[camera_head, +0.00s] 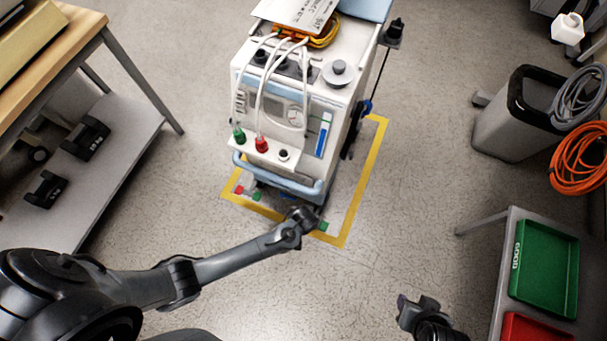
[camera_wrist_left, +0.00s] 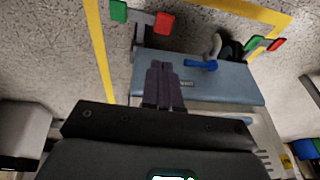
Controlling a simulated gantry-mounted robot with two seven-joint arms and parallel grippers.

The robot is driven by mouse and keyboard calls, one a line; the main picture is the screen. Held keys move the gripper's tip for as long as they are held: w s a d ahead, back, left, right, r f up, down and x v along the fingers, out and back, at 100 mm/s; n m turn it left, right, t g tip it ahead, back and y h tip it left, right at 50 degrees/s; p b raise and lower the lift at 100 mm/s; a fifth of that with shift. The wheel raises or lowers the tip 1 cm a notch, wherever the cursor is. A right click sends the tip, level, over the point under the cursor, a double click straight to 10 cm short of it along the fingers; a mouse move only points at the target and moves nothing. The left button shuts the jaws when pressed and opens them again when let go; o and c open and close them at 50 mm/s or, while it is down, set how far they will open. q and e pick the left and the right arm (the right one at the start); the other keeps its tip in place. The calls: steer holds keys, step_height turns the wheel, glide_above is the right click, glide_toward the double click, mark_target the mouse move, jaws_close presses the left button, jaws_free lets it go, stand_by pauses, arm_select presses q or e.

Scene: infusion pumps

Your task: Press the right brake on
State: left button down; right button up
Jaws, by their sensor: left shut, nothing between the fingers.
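The white and blue medical cart (camera_head: 280,150) stands in a yellow floor outline. At its base the right brake shows a green pedal (camera_head: 322,226) in the head view. In the left wrist view, turned about, this pair shows as a green pedal (camera_wrist_left: 118,10) and a red pedal (camera_wrist_left: 165,22). My left gripper (camera_head: 303,214) is at the cart's lower front, beside the green pedal, covering the red one. In the wrist view its fingers (camera_wrist_left: 162,68) are shut and empty, over the blue base, apart from the red pedal. My right gripper (camera_head: 418,308) is at bottom right; its jaws are unclear.
The left brake has a red pedal (camera_head: 239,190) and a green pedal (camera_head: 257,196). The blue front bumper (camera_head: 280,180) overhangs the base. A bench (camera_head: 110,150) stands left, a bin (camera_head: 515,115) right, and a small table with a green tray (camera_head: 545,265) lower right. Floor between is free.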

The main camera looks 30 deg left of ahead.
arm_select(q)
steer(key=shift+w, duration=0.1)
steer(key=b+x, duration=0.3)
steer(key=x, duration=0.1)
steer(key=b+x, duration=0.6)
steer(key=x, duration=0.1)
steer(key=shift+a+f, duration=0.15)
steer(key=shift+f, duration=0.25)
steer(key=shift+s+a+f+b, duration=0.1)
steer(key=shift+a+f+b, duration=0.05)
steer(key=shift+f+b, duration=0.4)
steer(key=shift+s+a+f+b, duration=0.1)
steer(key=shift+a+f+b, duration=0.05)
steer(key=shift+f+b, duration=0.4)
steer(key=shift+s, duration=0.15)
